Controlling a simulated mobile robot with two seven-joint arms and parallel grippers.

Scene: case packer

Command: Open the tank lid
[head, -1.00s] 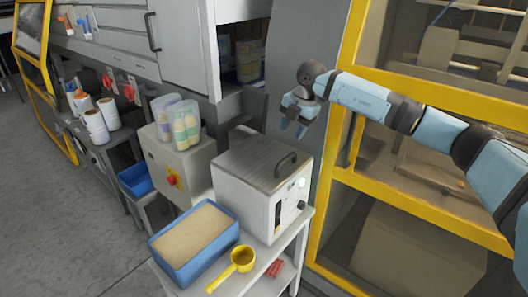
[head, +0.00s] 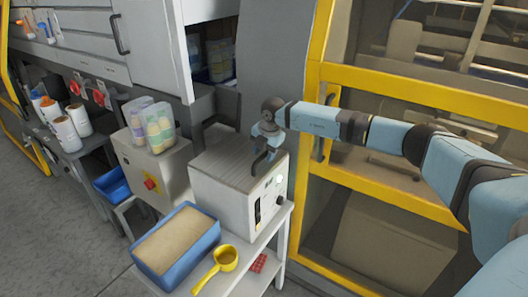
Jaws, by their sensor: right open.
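The tank (head: 218,202) is a pale box on the white cart, with a shut grey lid (head: 222,168) on top. A dark handle stands at the lid's right side and is partly covered by my right gripper. My right gripper (head: 262,160) is open and points down at the handle from above. I cannot tell whether the handle lies between its fingers. My left gripper is out of view.
A blue bin of tan granules (head: 150,277) and a yellow scoop (head: 226,258) are in front of the tank. A control box with a red button (head: 151,184) stands to the left. A yellow-framed machine guard (head: 390,196) is close on the right.

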